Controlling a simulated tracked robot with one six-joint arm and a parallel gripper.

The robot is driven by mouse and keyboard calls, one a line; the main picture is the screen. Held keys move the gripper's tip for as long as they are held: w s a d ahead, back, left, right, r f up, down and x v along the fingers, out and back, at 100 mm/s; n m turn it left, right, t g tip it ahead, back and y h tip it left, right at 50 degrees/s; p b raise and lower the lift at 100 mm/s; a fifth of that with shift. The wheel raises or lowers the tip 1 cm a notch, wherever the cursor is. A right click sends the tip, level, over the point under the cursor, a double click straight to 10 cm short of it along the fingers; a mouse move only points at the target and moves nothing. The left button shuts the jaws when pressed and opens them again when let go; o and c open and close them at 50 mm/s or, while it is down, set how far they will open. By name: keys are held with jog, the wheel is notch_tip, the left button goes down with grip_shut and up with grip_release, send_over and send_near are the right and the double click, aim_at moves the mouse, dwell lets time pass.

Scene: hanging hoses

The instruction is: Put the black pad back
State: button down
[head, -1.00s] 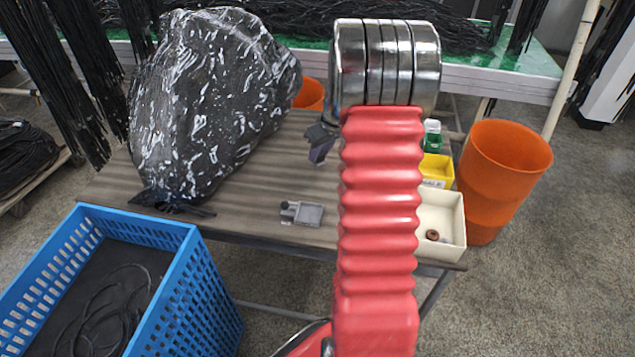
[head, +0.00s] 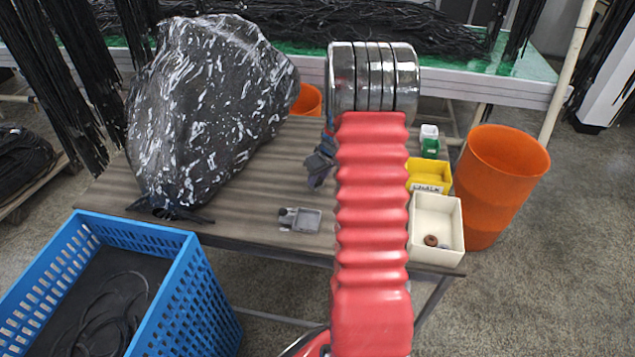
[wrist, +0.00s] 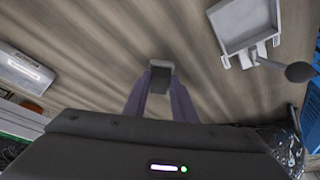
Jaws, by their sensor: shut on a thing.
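My gripper (wrist: 160,88) is shut on a small dark block with a grey end, which I take for the black pad (wrist: 159,83). In the head view my gripper (head: 320,168) is above the wooden table, partly hidden by my red arm, and the pad cannot be made out there. A small grey fixture (head: 306,220) with a shallow square tray lies near the table's front edge, lower in the picture than my gripper. In the wrist view this fixture (wrist: 244,24) is at the upper right, apart from the pad, with a dark round knob (wrist: 300,72) beside it.
A large black-and-white wrapped bundle (head: 205,110) fills the table's left. A yellow bin (head: 430,173), a cream bin (head: 437,222) and a green item (head: 430,148) stand at the right. An orange bucket (head: 500,190) and a blue crate (head: 190,290) flank the table.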

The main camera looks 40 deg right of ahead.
jog(key=shift+f, duration=1)
jog(key=c, duration=1.5)
grip_release()
jog(key=shift+f, duration=0.1)
jog(key=shift+o, duration=0.2)
jog(key=v, duration=1.2)
jog(key=shift+w, duration=0.1)
